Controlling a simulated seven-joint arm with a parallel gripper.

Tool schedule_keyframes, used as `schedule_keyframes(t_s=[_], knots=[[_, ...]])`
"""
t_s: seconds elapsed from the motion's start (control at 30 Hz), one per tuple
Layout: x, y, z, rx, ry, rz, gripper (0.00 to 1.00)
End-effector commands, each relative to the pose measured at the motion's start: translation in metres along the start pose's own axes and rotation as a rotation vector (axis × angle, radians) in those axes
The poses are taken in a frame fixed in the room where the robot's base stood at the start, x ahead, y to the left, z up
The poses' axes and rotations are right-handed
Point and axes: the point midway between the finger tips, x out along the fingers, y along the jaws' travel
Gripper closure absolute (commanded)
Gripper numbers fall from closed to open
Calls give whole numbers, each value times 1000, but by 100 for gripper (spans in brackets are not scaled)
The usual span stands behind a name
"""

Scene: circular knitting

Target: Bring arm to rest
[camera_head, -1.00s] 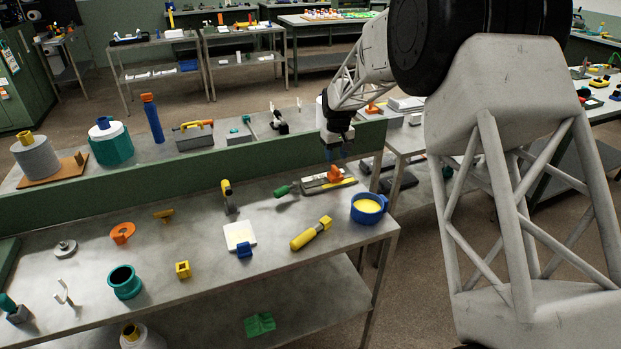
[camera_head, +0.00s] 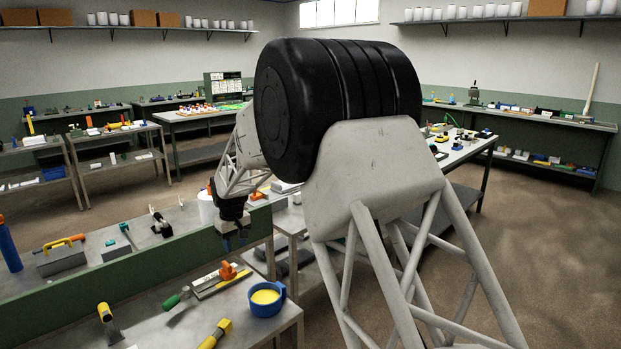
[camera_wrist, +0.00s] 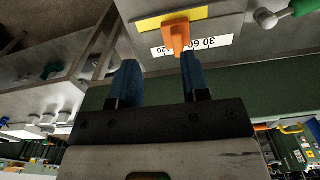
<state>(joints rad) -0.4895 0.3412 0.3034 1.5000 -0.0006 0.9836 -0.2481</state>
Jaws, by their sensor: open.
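My gripper (camera_head: 234,243) hangs above the right end of the workbench in the head view, pointing down, with its blue fingers apart. In the wrist view the two blue fingers (camera_wrist: 158,82) stand apart with nothing held between them. A grey device with an orange knob (camera_head: 228,270) lies on the bench just below the gripper. In the wrist view its orange knob (camera_wrist: 176,34) and a white number label (camera_wrist: 212,44) show beyond the fingertips. The gripper appears apart from the device.
A blue cup with yellow contents (camera_head: 266,299) stands at the bench's right corner. A green-handled tool (camera_head: 172,301) and yellow-handled tools (camera_head: 105,312) lie nearby. A low green divider (camera_head: 150,262) runs behind them. Open floor (camera_head: 545,250) lies to the right.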

Motion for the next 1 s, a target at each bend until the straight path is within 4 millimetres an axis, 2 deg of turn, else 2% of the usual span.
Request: schedule_keyframes(t_s=[0.03,0.2,0.5,1.0], knots=[[-11,6,11,13,6,2,57],[-42,24,52,62,20,7,57],[-91,50,132,153,44,16,57],[-150,69,274,304,84,32,57]])
